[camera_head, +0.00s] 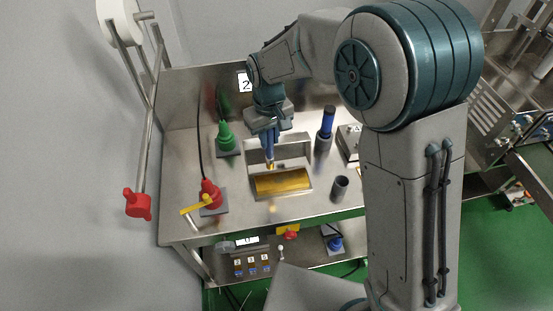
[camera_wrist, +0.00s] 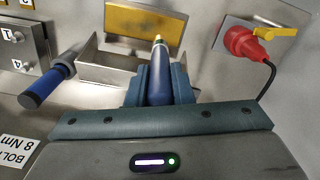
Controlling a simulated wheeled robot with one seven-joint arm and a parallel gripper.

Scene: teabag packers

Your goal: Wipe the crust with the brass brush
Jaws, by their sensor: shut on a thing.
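A blue-handled tool (camera_head: 327,124) stands in a grey holder to the right. An empty dark cup (camera_head: 340,188) is in front of it. A green fitting (camera_head: 226,137) and a red plug (camera_head: 210,193) with a yellow lever stand left. The steel bench (camera_head: 180,160) has walls behind.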

